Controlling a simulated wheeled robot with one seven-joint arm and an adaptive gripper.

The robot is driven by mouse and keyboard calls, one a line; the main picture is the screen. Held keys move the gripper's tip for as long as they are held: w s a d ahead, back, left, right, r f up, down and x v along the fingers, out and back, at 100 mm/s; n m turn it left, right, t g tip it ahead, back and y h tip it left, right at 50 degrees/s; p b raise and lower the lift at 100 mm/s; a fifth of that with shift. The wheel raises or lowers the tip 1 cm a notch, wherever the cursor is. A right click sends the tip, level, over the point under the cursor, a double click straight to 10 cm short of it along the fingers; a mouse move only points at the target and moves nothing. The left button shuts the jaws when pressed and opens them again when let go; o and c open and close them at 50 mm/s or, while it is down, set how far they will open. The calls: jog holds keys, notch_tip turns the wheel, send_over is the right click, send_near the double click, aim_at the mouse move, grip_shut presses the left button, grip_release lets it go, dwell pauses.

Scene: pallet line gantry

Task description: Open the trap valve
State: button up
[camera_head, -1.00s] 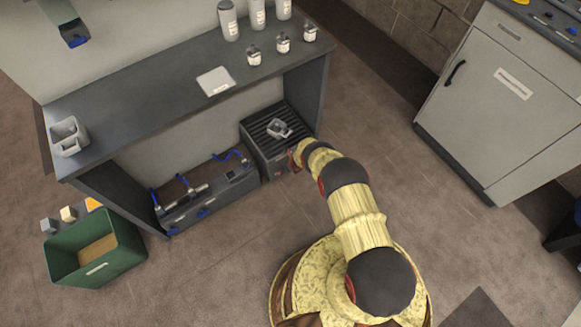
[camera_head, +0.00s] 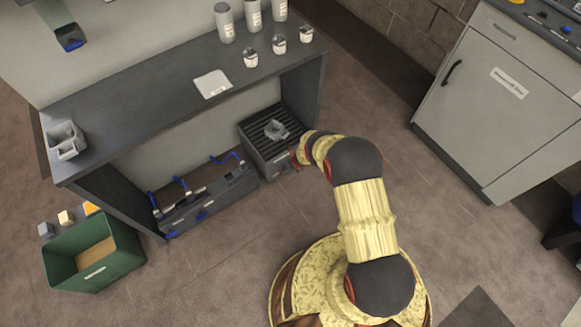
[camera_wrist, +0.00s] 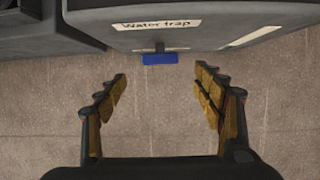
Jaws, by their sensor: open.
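The box labelled "Water trap" (camera_wrist: 180,22) fills the top of the wrist view. A blue valve handle (camera_wrist: 160,58) sticks out from its near face on a short dark stem, lying crosswise in the picture. My gripper (camera_wrist: 160,76) is open and empty, with its fingers on either side of the handle's line. The handle appears just beyond the fingertips, and neither finger seems to touch it. In the head view, the slatted box (camera_head: 268,148) stands on the floor under the bench, with my arm's end at its front right. The blue handle cannot be made out there.
A grey unit with blue hoses (camera_head: 205,200) sits directly left of the slatted box. A clear object (camera_head: 277,130) rests on the slats. The bench top (camera_head: 150,98) overhangs both. A green bin (camera_head: 125,262) stands at left. Floor on the right is clear up to a cabinet (camera_head: 505,100).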

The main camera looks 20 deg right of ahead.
jog(key=shift+v, duration=1.25)
